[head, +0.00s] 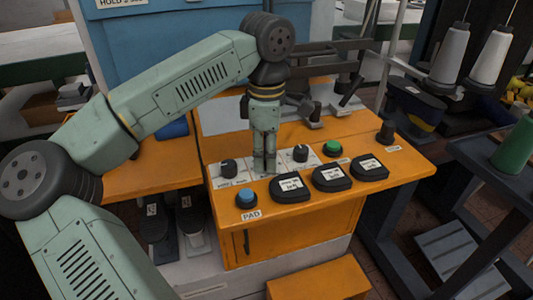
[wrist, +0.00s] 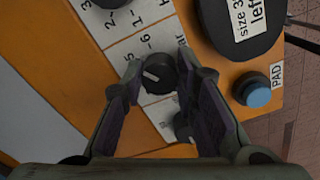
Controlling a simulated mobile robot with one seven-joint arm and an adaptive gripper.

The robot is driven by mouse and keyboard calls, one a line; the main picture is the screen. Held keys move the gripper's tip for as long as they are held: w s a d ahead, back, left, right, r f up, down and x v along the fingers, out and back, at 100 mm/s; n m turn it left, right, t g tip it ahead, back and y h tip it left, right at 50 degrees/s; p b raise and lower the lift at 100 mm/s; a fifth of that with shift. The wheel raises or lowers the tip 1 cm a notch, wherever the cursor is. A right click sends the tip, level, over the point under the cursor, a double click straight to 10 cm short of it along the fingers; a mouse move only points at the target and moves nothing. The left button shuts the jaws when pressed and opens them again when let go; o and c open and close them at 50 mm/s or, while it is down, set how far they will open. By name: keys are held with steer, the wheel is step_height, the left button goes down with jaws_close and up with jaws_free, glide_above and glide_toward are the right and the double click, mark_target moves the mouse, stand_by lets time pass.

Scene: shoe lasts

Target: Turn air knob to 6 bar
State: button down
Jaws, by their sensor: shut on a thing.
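The panel's middle knob (wrist: 157,74) is black with a white pointer line. It sits on a white plate (wrist: 128,60) where 5 and 6 can be read; the rest of the plate's wording is partly hidden, so I cannot confirm the word air. The pointer slants toward the upper left in the wrist view; its exact reading is unclear. My gripper (wrist: 159,64) points down with a finger on either side of this knob and is shut on it. In the head view my gripper (head: 265,170) hides the middle knob.
Knobs stand on both sides, left (head: 229,168) and right (head: 301,153). A blue button (head: 246,199) marked PAD, a green button (head: 332,148) and several black labelled pads (head: 331,178) crowd the orange panel (head: 400,172).

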steer(key=m, duration=0.7)
stand_by(0.6)
steer(key=c, duration=1.3)
jaws_free()
step_height(320, 180, up, 12)
steer(key=shift+r, duration=0.1)
